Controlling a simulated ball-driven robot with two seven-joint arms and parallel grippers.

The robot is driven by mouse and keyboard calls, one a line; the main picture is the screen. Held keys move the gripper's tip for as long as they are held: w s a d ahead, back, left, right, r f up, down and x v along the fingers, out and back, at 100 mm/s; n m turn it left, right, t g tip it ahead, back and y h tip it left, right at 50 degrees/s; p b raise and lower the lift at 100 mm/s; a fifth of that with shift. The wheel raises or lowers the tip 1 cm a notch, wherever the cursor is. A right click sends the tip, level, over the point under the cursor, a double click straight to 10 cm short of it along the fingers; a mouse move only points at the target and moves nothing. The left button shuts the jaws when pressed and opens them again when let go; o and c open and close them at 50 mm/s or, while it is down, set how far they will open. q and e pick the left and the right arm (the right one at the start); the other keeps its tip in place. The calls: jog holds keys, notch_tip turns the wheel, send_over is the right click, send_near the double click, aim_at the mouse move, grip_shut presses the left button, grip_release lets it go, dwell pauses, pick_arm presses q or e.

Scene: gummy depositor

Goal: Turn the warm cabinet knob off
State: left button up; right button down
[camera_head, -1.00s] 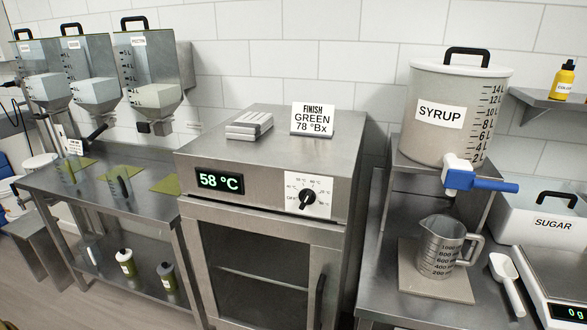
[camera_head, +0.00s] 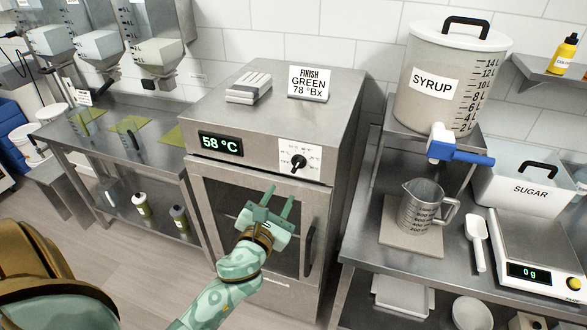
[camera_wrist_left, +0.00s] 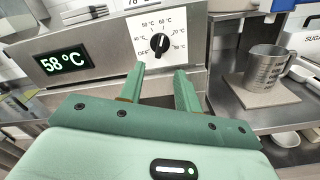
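The warm cabinet (camera_head: 205,110) stands in the middle of the head view, with a green display (camera_head: 222,145) reading 58 °C. Its black knob (camera_head: 298,162) sits on a white dial plate right of the display. The knob also shows in the left wrist view (camera_wrist_left: 160,46), with temperature marks around it. My left gripper (camera_head: 279,197) is open and empty in front of the cabinet door, below the knob and apart from it. In the left wrist view its two green fingers (camera_wrist_left: 160,80) point toward the dial. My right gripper is not in view.
The door handle (camera_head: 309,250) is right of my left gripper. A small slotted block (camera_head: 248,88) and a FINISH GREEN sign (camera_head: 308,83) stand on the cabinet. The right table holds a jug (camera_head: 420,207), syrup pot (camera_head: 450,80) and scale (camera_head: 525,245).

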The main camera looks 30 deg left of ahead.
aim_at(296, 168)
pick_arm(q)
jog(key=x, duration=1)
jog(key=shift+w, duration=0.3)
grip_shut()
